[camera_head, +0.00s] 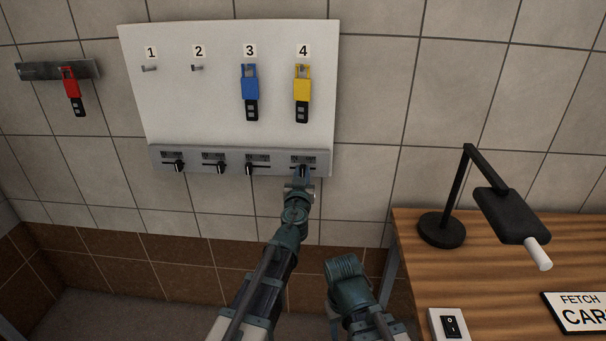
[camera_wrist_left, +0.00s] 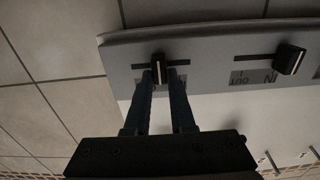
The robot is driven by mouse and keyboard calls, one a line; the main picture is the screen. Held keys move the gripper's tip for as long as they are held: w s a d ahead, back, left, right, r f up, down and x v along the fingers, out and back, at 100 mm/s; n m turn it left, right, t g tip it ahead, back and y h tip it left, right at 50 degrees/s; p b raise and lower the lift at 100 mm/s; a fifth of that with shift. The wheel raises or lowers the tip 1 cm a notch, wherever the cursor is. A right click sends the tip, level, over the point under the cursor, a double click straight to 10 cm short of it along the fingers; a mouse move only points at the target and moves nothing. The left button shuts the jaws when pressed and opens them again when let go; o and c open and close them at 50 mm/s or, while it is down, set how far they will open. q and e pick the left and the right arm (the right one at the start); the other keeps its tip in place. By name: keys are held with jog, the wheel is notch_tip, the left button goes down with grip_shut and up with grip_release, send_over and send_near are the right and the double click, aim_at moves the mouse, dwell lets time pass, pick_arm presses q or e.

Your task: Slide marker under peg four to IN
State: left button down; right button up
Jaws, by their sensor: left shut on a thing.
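The marker under peg four is a small dark knob in a horizontal slot; it shows in the left wrist view (camera_wrist_left: 159,68), near the middle of its slot. My left gripper (camera_head: 302,174) is shut on this marker, one finger on each side, as the left wrist view (camera_wrist_left: 161,78) shows. The fingers hide the slot's labels there. Peg four holds a yellow padlock-like tag (camera_head: 302,88). The marker under peg three (camera_head: 249,169) stands at the left end of its slot, the IN side. Only links of my right arm show; its gripper is out of view.
Markers under peg one (camera_head: 179,167) and peg two (camera_head: 221,168) stand toward the right of their slots. Their pegs are bare. A blue tag (camera_head: 250,85) hangs on peg three, a red tag (camera_head: 71,86) on a left rail. A lamp (camera_head: 442,230) stands on the wooden desk (camera_head: 420,262).

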pick_arm(q)
jog(key=a, duration=0.3)
pick_arm(e)
jog(key=shift+a, duration=0.15)
pick_arm(q)
jog(key=c, duration=0.8)
grip_release()
jog(key=shift+a, duration=0.1)
jog(key=shift+o, duration=0.2)
pick_arm(e)
jog(key=shift+a, duration=0.1)
pick_arm(q)
jog(key=shift+s, duration=0.2)
